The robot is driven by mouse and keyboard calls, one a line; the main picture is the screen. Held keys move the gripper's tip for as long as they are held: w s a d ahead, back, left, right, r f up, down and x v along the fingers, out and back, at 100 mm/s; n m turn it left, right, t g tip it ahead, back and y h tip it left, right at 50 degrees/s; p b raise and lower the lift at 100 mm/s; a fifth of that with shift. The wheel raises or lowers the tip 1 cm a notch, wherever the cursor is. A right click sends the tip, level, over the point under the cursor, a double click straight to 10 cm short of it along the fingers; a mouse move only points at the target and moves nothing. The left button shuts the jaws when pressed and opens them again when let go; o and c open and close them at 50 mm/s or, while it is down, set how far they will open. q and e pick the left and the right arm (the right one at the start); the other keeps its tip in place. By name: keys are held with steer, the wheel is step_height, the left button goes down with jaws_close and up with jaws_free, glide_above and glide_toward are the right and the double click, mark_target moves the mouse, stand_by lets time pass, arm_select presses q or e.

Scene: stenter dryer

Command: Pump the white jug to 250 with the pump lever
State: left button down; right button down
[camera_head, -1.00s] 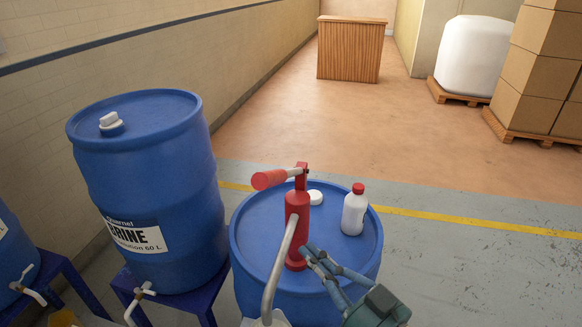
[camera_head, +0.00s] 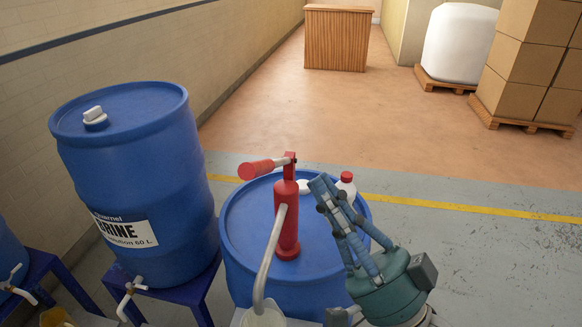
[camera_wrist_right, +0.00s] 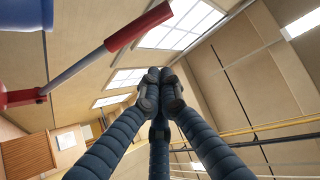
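The red pump (camera_head: 287,222) stands upright on a blue drum (camera_head: 240,240). Its lever (camera_head: 262,168) extends left from the pump's top, ending in a thick red grip. The lever also shows in the right wrist view (camera_wrist_right: 138,26), up and left of the fingers. A grey spout runs down from the pump to the white jug (camera_head: 264,318), which is mostly cut off by the bottom edge; its level cannot be read. My right gripper (camera_head: 324,186) is right of the pump, fingers pointing up, apart from the lever. Its fingertips (camera_wrist_right: 161,76) meet with nothing between them. My left gripper is out of view.
A white bottle with a red cap (camera_head: 346,186) stands on the drum behind my right gripper, partly hidden. A white drum cap (camera_head: 303,186) is beside the pump. A brine drum (camera_head: 135,190) stands left on a blue stand.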

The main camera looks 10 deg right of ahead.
step_height(320, 180, up, 7)
steer(key=p, duration=0.5)
glide_above(274, 164)
steer(key=s+d, duration=0.2)
steer(key=s, duration=0.1)
steer(key=f, duration=0.1)
steer(key=s+a+f, duration=0.1)
steer(key=f, duration=0.2)
steer(key=shift+s+a+p, duration=0.25)
steer(key=shift+a+p, duration=0.1)
